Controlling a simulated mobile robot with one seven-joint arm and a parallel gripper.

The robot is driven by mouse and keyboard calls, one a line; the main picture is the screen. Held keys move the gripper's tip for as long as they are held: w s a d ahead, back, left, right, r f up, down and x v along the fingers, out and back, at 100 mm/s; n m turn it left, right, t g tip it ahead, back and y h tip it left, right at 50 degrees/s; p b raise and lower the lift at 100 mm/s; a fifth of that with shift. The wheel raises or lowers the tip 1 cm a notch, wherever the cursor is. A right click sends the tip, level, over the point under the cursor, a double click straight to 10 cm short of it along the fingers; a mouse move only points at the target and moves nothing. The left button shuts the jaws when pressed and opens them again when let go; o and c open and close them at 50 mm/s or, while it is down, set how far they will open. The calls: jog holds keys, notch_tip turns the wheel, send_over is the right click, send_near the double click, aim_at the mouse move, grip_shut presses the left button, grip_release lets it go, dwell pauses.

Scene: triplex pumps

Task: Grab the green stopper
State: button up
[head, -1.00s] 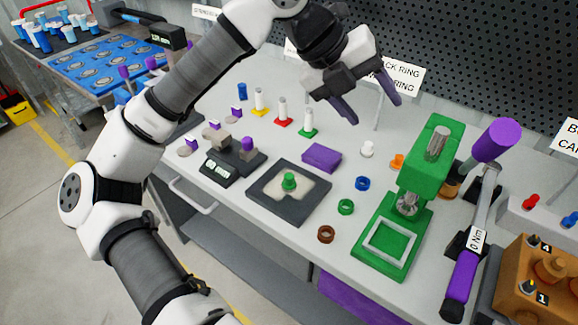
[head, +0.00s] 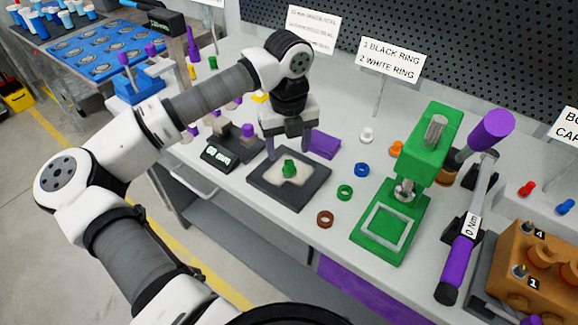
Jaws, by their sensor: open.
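The green stopper (head: 289,168) sits on the pale pad in the middle of a dark square tray (head: 305,197) on the bench. My gripper (head: 289,154) points down just above and behind it. From this view I cannot tell the exact height gap, but the stopper appears untouched.
A dark scale (head: 222,153) stands to the left. A sign (head: 390,60) stands behind.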

aim_at(289, 162)
jog(key=f, duration=0.1)
jog(key=f+p, duration=0.1)
jog(key=f, duration=0.1)
jog(key=f+p, duration=0.1)
jog(key=f, duration=0.1)
jog(key=shift+s+d, duration=0.1)
jog(key=shift+s, duration=0.15)
jog(key=shift+c, duration=0.5)
jog(key=c, duration=1)
